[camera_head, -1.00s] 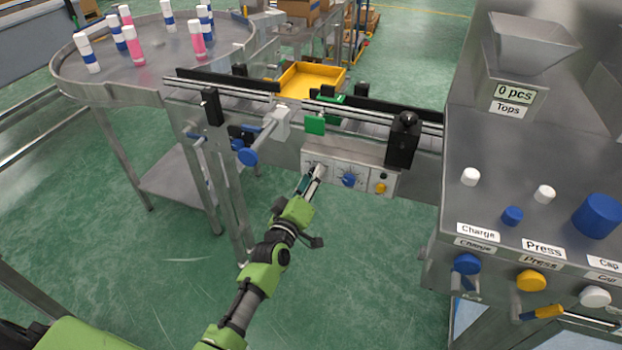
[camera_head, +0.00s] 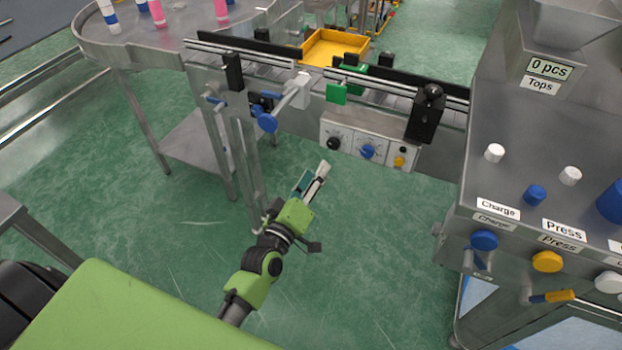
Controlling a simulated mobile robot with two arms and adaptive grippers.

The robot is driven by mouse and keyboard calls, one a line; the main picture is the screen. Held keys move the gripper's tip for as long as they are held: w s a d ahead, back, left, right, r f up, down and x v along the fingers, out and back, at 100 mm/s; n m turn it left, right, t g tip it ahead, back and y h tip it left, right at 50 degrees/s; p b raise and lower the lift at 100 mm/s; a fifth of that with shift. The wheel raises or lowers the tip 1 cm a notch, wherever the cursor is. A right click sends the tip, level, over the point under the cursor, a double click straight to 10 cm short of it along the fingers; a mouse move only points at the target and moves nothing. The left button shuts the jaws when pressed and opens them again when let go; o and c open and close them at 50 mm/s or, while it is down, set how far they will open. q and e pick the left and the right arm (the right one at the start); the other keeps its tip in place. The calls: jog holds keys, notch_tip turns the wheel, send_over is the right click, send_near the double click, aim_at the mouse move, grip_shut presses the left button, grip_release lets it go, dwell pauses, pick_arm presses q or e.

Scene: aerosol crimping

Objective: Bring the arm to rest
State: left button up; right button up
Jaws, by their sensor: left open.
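My left arm, green and black, reaches up from the lower left in the head view. Its gripper (camera_head: 312,182) is open and empty, over the green floor, below and a little left of the conveyor's control box (camera_head: 366,147). The gripper is apart from the box, whose black, blue and yellow knobs are all in plain sight. My right gripper is not in view.
The conveyor (camera_head: 290,68) runs above, with a yellow tray (camera_head: 334,48) behind it. A round steel table (camera_head: 150,48) with several bottles stands upper left. The crimping machine (camera_head: 540,150) fills the right side. Green floor around the gripper is free.

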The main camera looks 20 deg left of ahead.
pick_arm(q)
jog(key=shift+s, duration=0.8)
jog(key=s+d+f+m+g, duration=0.1)
jog(key=s+f+m+g, duration=0.3)
jog(key=f, duration=0.7)
jog(key=s+d+f+g, duration=0.15)
jog(key=s+f, duration=0.45)
jog(key=f, duration=0.6)
jog(key=s+f+m+g, duration=0.25)
jog(key=s+f, duration=0.25)
jog(key=f, duration=0.6)
jog(key=s+a+f+m+g, duration=0.1)
jog(key=s+f+m+g, duration=0.1)
jog(key=s+f, duration=0.4)
jog(key=s+a+f+m+g, duration=0.1)
jog(key=s+f+g, duration=0.3)
jog(key=s, duration=1.1)
jog(key=s+a+f+m+g, duration=0.2)
jog(key=s+f, duration=0.5)
jog(key=s, duration=0.4)
jog(key=shift+s+a+f+m+g+y, duration=0.2)
jog(key=shift+a+f+m+g+y, duration=0.15)
jog(key=shift+a+g, duration=0.25)
